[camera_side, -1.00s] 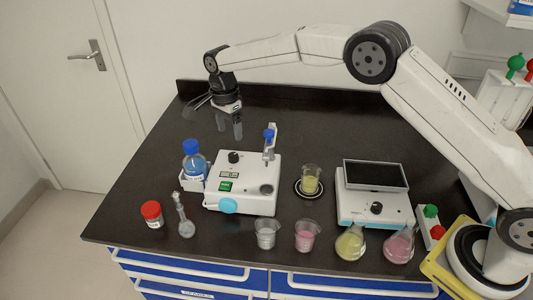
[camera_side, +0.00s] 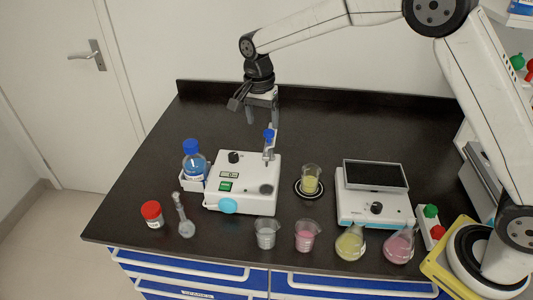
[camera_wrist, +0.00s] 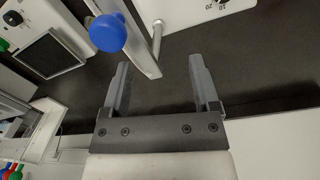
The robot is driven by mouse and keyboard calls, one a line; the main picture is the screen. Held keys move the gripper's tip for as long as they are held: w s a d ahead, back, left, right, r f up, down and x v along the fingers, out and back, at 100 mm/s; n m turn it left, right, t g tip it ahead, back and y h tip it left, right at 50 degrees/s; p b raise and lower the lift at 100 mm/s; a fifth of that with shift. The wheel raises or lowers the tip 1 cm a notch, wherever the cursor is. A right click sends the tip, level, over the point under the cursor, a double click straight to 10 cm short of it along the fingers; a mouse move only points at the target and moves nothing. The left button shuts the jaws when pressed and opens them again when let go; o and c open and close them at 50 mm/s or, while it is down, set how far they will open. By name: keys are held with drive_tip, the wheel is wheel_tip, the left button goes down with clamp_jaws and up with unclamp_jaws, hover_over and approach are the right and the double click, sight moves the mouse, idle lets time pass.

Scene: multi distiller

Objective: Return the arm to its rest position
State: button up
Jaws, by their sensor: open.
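My gripper (camera_side: 262,108) hangs above the back part of the black bench, behind the white distiller unit (camera_side: 243,182), with its fingers pointing down. In the wrist view my gripper (camera_wrist: 160,88) has its two grey fingers spread apart, with only dark bench top between them. The distiller's blue-capped upright part (camera_side: 269,143) stands just below and in front of my gripper in the side view. In the wrist view the blue knob (camera_wrist: 108,33) lies just beyond the left finger, apart from it.
A blue-capped bottle (camera_side: 194,160), a red-capped jar (camera_side: 152,214) and a small flask (camera_side: 184,218) stand at left. Beakers (camera_side: 306,236) and flasks (camera_side: 350,243) line the front. A yellow beaker (camera_side: 310,180) and a balance (camera_side: 374,195) stand at right. The back of the bench is clear.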

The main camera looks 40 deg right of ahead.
drive_tip(key=s+d+f+n+t, duration=0.1)
drive_tip(key=s+d+n, duration=0.2)
drive_tip(key=s, duration=0.5)
drive_tip(key=s+d+f+n+t, duration=0.1)
drive_tip(key=s+d+n, duration=0.1)
drive_tip(key=s+n, duration=0.3)
drive_tip(key=s+d+f+n+t, duration=0.1)
drive_tip(key=s+d+f+n, duration=0.1)
drive_tip(key=s, duration=0.8)
drive_tip(key=shift+s+d+n, duration=0.4)
drive_tip(key=shift+d+n, duration=0.45)
drive_tip(key=shift+n, duration=0.25)
